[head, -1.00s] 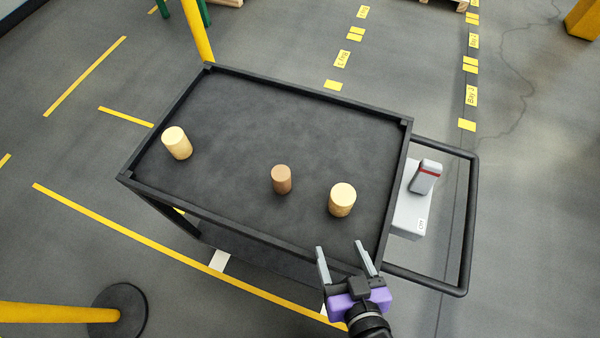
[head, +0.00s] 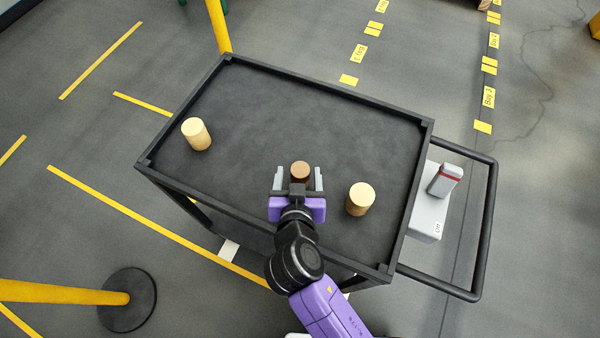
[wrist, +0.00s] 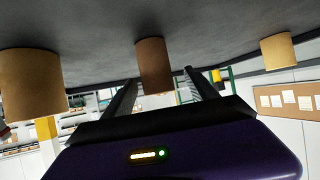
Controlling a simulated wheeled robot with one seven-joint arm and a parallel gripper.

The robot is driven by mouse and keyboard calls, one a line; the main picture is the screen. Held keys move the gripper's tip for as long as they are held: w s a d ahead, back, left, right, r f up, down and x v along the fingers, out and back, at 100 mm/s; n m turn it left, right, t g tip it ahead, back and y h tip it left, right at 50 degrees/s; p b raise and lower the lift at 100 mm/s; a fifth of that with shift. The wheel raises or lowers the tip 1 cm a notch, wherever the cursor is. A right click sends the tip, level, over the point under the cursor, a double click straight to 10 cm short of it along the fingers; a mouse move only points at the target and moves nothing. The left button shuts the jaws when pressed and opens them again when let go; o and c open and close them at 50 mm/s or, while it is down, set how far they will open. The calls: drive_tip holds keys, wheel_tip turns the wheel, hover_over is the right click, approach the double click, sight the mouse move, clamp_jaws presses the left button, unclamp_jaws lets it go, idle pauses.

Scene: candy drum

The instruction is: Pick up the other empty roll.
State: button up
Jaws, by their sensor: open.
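A brown roll (head: 300,169) stands upright near the middle of the black cart top. My gripper (head: 298,178) is open just in front of it, with one finger on each side of the roll's line. In the wrist view, the brown roll (wrist: 154,66) shows between and beyond the open fingers. I cannot tell whether the fingers reach past its sides. A pale yellow roll (head: 360,198) stands to the right of my gripper. Another pale yellow roll (head: 196,134) stands at the left of the cart. Both also show in the wrist view.
The cart (head: 330,78) has a raised dark rim and a handle (head: 490,220) on the right. The back of the cart top is clear. A yellow post (head: 60,293) stands at lower left.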

sight(300, 165)
drive_tip(key=shift+p+x, duration=0.45)
drive_tip(key=shift+x, duration=1.9)
drive_tip(key=shift+d, duration=0.15)
drive_tip(key=c, duration=1.5)
drive_tip(key=shift+o, duration=0.2)
